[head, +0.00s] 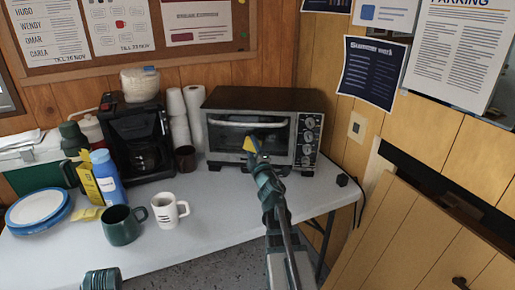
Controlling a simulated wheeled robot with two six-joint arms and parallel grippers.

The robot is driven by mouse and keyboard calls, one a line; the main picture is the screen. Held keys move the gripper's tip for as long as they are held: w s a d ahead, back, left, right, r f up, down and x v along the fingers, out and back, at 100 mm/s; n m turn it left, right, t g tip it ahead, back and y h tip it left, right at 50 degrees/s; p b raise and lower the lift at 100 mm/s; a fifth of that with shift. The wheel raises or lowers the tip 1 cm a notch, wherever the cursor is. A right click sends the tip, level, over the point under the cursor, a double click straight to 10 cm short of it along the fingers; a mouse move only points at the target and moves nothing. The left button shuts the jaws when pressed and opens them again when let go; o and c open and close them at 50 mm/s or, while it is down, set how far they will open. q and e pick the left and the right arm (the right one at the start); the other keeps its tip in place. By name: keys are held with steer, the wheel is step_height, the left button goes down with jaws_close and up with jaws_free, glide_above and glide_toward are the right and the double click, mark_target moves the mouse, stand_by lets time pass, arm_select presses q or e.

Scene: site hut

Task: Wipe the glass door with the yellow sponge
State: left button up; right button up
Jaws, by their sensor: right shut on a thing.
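The glass door (228,138) is the dark front of the toaster oven (262,99) at the back of the table; it looks closed, with a bar handle across its top. My right gripper (255,158) is shut on the yellow sponge (250,145) and holds it up at the right part of the door. The sponge overlaps the glass in the picture; I cannot tell whether it touches. My gripper and arm hide the door's lower right part. Of my left arm only a teal piece shows at the bottom left edge; its jaws are out of view.
On the white table (200,232) stand a coffee maker (138,135), paper cups (178,120), a dark mug (185,159), a green mug (121,226), a white mug (168,210), a blue bottle (107,177) and blue-rimmed plates (38,210). The table's front middle is clear.

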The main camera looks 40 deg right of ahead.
mark_target(227, 139)
steer(key=shift+w+a, duration=0.15)
steer(key=shift+w+a, duration=1.3)
steer(key=shift+w, duration=0.05)
steer(key=shift+w+a, duration=1.35)
steer(key=shift+a, duration=0.2)
steer(key=s+a, duration=0.4)
steer(key=shift+s, duration=0.3)
steer(key=shift+a, duration=0.1)
steer(key=shift+s+a, duration=0.95)
steer(key=shift+s, duration=0.15)
